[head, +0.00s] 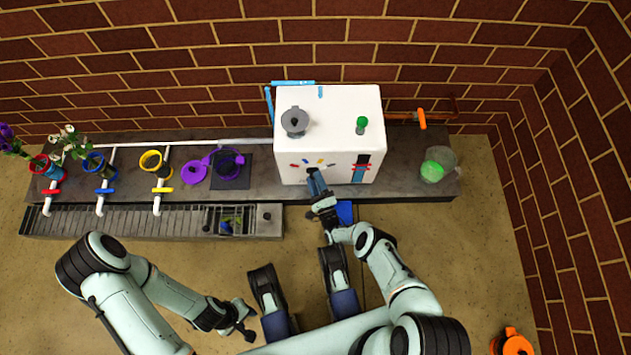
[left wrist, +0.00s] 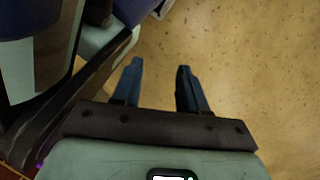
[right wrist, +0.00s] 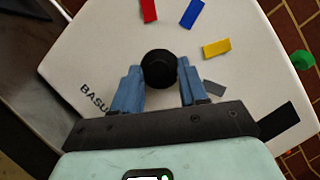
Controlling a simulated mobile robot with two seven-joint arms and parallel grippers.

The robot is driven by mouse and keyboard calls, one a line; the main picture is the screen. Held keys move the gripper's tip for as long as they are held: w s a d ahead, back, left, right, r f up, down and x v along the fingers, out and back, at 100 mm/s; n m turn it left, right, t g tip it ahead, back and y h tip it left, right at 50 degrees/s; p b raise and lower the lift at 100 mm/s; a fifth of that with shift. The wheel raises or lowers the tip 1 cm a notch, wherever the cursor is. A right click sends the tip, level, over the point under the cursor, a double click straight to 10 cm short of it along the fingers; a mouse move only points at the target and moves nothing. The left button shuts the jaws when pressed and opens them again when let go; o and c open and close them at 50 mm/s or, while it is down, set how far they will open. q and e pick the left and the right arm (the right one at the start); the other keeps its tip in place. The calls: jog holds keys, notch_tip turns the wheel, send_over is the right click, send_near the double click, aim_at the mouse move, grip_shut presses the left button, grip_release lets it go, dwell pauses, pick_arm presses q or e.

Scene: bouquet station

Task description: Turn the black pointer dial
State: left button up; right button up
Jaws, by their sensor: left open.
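The black pointer dial (right wrist: 159,69) is on the white box's front face, below an arc of red, blue and yellow marks. It shows as a round black knob in the right wrist view, and its pointing direction cannot be made out. My right gripper (head: 316,178) is at the box front. In the right wrist view its two blue fingers (right wrist: 158,84) stand on either side of the dial, very close to it. Whether they press on it cannot be told. My left gripper (head: 243,325) is low at the left, open and empty, over bare floor in the left wrist view (left wrist: 158,80).
The white box (head: 340,108) carries a grey knob (head: 295,121) and a green knob (head: 361,124). Left along the counter are taps and red, blue, yellow and purple containers. A glass vessel with green content (head: 434,168) stands at the right.

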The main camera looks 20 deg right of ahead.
jog(key=shift+o, duration=0.3)
jog(key=shift+s+f, duration=0.1)
pick_arm(q)
jog(key=shift+t, duration=0.7)
jog(key=shift+w+d+r+p, duration=0.1)
jog(key=shift+w+r+p, duration=0.25)
jog(key=shift+w, duration=0.35)
jog(key=shift+w+d+r+p, duration=0.1)
jog(key=shift+w+r+p, duration=0.3)
jog(key=shift+w, duration=0.3)
jog(key=shift+w+d+r+p, duration=0.1)
jog(key=shift+w+r+p, duration=0.25)
jog(key=shift+w, duration=0.35)
pick_arm(e)
jog(key=v, duration=1.3)
jog(key=shift+s, duration=0.15)
